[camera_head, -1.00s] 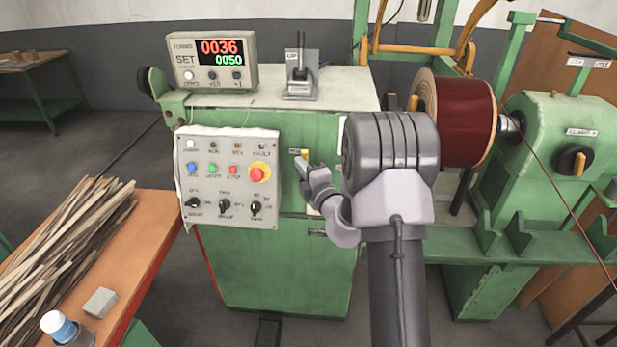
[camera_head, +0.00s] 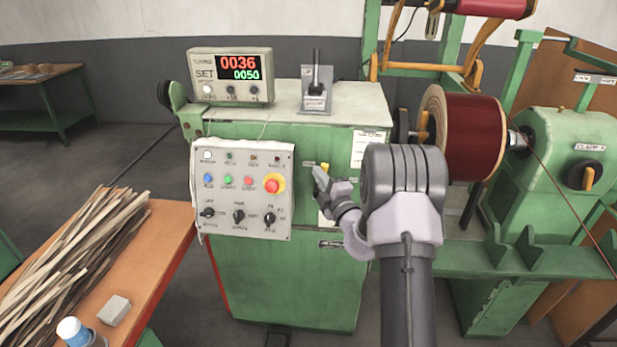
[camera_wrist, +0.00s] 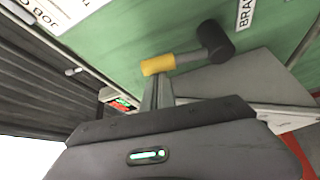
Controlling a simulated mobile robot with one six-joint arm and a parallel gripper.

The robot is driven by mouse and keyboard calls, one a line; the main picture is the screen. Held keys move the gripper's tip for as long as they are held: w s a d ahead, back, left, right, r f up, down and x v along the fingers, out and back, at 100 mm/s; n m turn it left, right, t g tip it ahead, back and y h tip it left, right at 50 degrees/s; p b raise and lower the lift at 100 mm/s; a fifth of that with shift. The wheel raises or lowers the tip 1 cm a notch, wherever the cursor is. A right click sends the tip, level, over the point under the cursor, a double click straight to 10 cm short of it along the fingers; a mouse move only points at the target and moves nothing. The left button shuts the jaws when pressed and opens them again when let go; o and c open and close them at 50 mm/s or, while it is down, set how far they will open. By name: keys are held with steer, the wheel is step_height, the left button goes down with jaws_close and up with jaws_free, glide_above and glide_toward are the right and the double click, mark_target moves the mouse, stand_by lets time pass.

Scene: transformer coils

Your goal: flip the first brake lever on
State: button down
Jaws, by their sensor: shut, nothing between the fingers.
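The brake lever shows in the wrist view as a black hub, a grey shaft and a yellow end (camera_wrist: 157,64), on the green cabinet beside a partly cut-off label starting "BRA". In the head view, a small yellow part (camera_head: 325,167) shows at the cabinet front, just above my fingertips; the rest of the lever is hard to make out there. My gripper (camera_head: 318,172) is shut and empty, right of the control panel. In the wrist view its fingertips (camera_wrist: 157,84) are right by the yellow end; I cannot tell whether they touch it.
The control panel (camera_head: 243,188) with a red stop button (camera_head: 273,185) is close left of my gripper. The counter display (camera_head: 231,75) stands on the cabinet. A red-brown coil (camera_head: 472,135) is at the right. An orange table (camera_head: 160,240) with strips is at the left.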

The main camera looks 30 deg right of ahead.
steer(key=s+d+f+m+t+h, duration=0.3)
steer(key=d+m+h, duration=0.1)
steer(key=m, duration=0.6)
steer(key=shift+s+d+f+h+p, duration=0.25)
steer(key=shift+s+d+h+p, duration=0.1)
steer(key=shift+d, duration=0.45)
steer(key=shift+f, duration=0.15)
